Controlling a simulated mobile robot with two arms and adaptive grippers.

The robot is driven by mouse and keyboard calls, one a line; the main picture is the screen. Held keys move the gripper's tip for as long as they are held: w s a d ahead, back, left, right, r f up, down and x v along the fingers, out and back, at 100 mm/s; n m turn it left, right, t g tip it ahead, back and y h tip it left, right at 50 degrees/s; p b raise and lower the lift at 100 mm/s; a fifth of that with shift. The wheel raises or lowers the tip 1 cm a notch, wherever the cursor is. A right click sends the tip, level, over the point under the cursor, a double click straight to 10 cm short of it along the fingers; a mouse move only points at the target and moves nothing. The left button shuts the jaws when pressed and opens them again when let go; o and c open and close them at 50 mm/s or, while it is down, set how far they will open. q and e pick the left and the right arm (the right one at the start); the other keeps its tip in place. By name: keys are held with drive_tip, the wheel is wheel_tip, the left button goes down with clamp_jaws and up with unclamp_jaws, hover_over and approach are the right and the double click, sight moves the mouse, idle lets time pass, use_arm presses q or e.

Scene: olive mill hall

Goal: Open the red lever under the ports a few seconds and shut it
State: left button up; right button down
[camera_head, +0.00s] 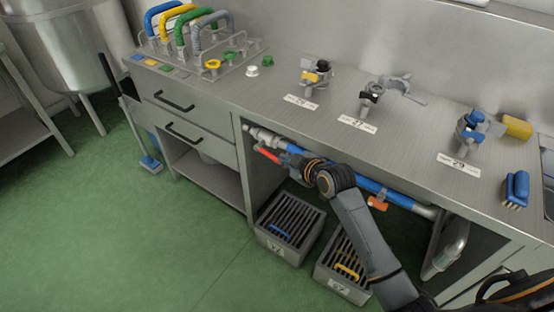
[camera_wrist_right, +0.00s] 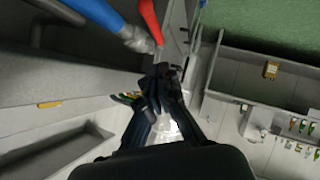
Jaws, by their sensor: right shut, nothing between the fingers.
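The red lever (camera_head: 267,154) sits on the pipe under the counter's front edge, at the left end of the blue pipe section (camera_head: 368,185). It slants slightly down to the right. In the right wrist view the red lever (camera_wrist_right: 150,20) shows at the top, just beyond the fingertips. My right gripper (camera_head: 289,160) is shut and empty at the lever's right end; I cannot tell whether it touches. Its closed fingers also show in the wrist view (camera_wrist_right: 163,78). The ports (camera_head: 311,78) stand on the counter above, with numbered labels. My left gripper is not in view.
Two slatted grey crates (camera_head: 290,218) stand on the green floor below the pipe. An orange tag or handle (camera_head: 377,203) hangs farther right on the pipe. Drawers (camera_head: 185,110) are left of the lever. A rack with coloured handles (camera_head: 195,45) stands on the counter.

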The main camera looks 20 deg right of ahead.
sight(273, 157)
drive_tip(key=w+f, duration=0.5)
drive_tip(key=shift+w+a+b, duration=0.15)
drive_tip(key=shift+b, duration=0.15)
drive_tip(key=shift+w+f, duration=0.25)
drive_tip(key=shift+f, duration=0.15)
